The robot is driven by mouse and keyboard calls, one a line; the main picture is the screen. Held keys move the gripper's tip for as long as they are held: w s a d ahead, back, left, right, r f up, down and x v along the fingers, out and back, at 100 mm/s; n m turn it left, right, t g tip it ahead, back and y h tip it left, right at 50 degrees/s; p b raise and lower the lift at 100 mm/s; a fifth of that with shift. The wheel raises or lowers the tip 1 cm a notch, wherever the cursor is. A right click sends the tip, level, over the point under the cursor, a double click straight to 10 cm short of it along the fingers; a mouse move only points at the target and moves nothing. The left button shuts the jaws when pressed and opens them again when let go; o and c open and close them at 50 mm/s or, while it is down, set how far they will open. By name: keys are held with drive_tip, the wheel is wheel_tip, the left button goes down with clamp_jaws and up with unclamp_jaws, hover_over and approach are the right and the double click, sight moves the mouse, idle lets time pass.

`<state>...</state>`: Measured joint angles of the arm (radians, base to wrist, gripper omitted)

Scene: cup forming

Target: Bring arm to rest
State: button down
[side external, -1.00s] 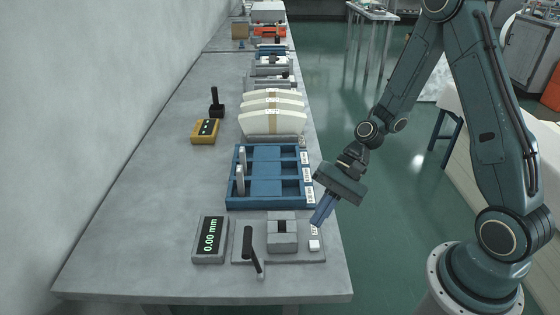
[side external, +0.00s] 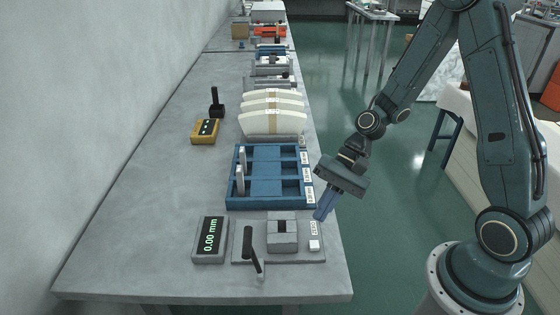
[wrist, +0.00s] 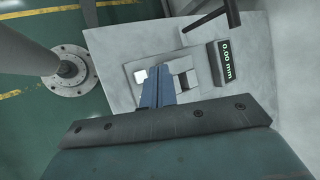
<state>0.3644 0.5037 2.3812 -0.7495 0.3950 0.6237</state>
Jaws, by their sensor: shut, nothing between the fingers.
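My gripper (side external: 321,212) is shut and empty. It hangs tilted above the right edge of the grey bench (side external: 150,240), just to the right of the blue tray and above the small measuring fixture. In the wrist view its two blue fingers (wrist: 157,86) lie together, with the fixture (wrist: 172,82) beyond them. I cannot tell its exact height above the bench.
A blue tray (side external: 232,201) holds upright grey pieces. A fixture block (side external: 283,233) with a black lever (side external: 253,252) stands beside a display reading 0.00 mm (side external: 210,238). Pale curved pieces (side external: 272,122) stand farther back.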

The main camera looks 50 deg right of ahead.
drive_tip(key=s+d+r+n+t+h, duration=0.2)
drive_tip(key=s+r, duration=0.4)
drive_tip(key=r, duration=0.4)
drive_tip(key=s+d+r+n+t+h, duration=0.3)
drive_tip(key=s+r+n+h, duration=0.3)
drive_tip(key=r, duration=0.4)
drive_tip(key=shift+s+d+r, duration=0.35)
drive_tip(key=shift+s+d, duration=0.15)
drive_tip(key=shift+d, duration=0.1)
